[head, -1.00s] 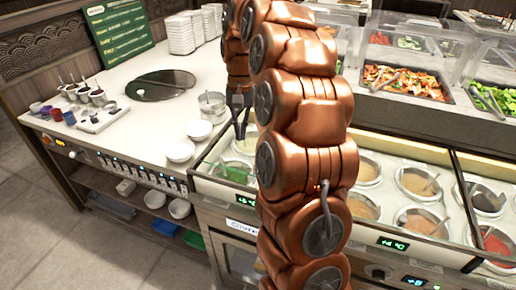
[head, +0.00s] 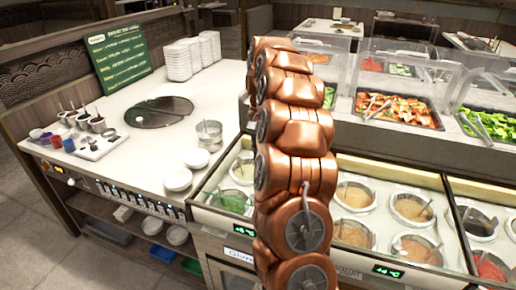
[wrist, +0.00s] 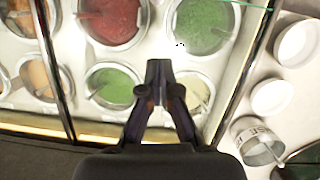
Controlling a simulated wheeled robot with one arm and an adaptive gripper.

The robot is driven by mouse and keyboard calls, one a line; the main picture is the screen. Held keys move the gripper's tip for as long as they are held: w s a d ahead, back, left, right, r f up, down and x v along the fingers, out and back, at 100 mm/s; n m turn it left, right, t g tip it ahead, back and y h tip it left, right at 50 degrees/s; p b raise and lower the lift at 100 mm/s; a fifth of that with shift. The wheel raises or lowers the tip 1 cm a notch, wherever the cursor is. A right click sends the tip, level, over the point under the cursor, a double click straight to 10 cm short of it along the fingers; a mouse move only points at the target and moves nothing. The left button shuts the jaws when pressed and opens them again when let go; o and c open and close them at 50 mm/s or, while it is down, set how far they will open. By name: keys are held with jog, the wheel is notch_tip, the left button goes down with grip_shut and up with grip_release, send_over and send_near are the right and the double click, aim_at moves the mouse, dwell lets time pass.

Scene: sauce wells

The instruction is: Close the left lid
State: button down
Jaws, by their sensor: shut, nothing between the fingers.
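The left sauce well section (head: 384,220) has several round steel wells under a dark-edged frame, in the head view. A clear lid over it is hard to make out, and I cannot tell how far it is shut. My gripper (wrist: 160,68) is shut and empty in the wrist view, above the wells. A red sauce well (wrist: 108,20), a green one (wrist: 204,25) and a second green one (wrist: 114,88) lie around its fingertips. In the head view my arm hides the gripper and the middle of the left section.
A dark divider (head: 461,222) separates the right wells. Food pans (head: 398,108) stand behind clear guards at the back. On the left counter are white bowls (head: 177,179), a steel pot (head: 209,134), a round dark plate (head: 158,111) and stacked dishes (head: 178,62).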

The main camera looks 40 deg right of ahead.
jog(key=p, duration=0.2)
send_near(249, 196)
jog(key=d+f, duration=0.2)
jog(key=shift+s+d+f, duration=0.15)
jog(key=shift+d+f, duration=0.15)
jog(key=shift+f, duration=0.1)
jog(key=shift+s+a+f, duration=0.15)
jog(key=shift+f, duration=0.05)
jog(key=shift+s+a+f+p, duration=0.25)
jog(key=shift+s+a+p, duration=0.35)
jog(key=shift+a+p, duration=0.15)
jog(key=shift+s+a+f, duration=0.4)
jog(key=shift+s+a, duration=0.05)
jog(key=shift+a, duration=0.05)
jog(key=shift+s+a+f+b, duration=0.15)
jog(key=shift+s+a+b, duration=0.15)
jog(key=shift+a+b, duration=0.35)
jog(key=shift+s+a+b, duration=0.5)
jog(key=shift+a+b, duration=0.1)
jog(key=shift+a, duration=0.25)
jog(key=shift+s+a+b, duration=0.55)
jog(key=shift+a+b, duration=0.05)
jog(key=shift+a, duration=0.2)
